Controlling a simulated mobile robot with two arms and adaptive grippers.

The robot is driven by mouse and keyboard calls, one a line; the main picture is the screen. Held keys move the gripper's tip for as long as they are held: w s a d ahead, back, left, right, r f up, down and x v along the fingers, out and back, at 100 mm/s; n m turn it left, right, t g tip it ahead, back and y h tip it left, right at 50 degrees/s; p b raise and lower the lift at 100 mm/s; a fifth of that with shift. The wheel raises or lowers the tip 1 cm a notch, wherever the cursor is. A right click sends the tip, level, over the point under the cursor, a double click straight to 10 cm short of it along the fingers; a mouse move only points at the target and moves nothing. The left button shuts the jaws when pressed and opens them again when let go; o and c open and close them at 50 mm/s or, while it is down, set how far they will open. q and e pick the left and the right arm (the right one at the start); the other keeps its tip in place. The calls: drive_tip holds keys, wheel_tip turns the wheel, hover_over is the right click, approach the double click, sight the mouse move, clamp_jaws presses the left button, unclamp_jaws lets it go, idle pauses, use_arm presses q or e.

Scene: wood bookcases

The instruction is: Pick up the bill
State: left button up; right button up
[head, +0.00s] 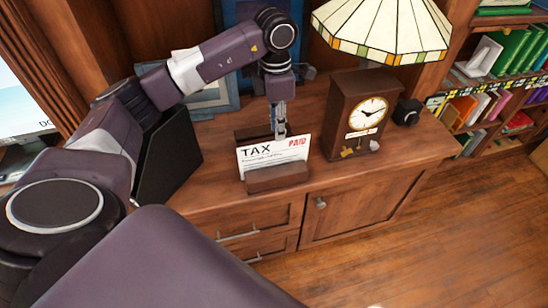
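The bill (273,155) is a white sheet printed "TAX" with a red "PAID" mark. It stands upright, slightly tilted, in a small wooden holder (277,179) on the wooden cabinet top. My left gripper (280,131) points down at the bill's upper edge, right of the bill's middle. The fingertips overlap the top of the bill or sit just behind it. I cannot tell whether they touch it or how far apart they are. My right gripper is out of view.
A wooden clock (357,115) stands right of the holder, with a stained-glass lamp (385,28) behind. A small black object (407,112) is beside the clock. A black panel (168,160) stands left, near my arm. Framed pictures (210,100) lean at the back. Bookshelves are at right.

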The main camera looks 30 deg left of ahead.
sight(274, 145)
use_arm(q)
drive_tip(key=f+p, duration=0.1)
drive_tip(key=f, duration=0.3)
drive_tip(key=a+f+p, duration=0.1)
drive_tip(key=f, duration=0.1)
drive_tip(key=shift+s+f+p, duration=0.1)
drive_tip(key=shift+s+p, duration=0.15)
drive_tip(key=shift+p, duration=0.1)
drive_tip(key=shift+f, duration=0.7)
clamp_jaws()
drive_tip(key=shift+w, duration=0.1)
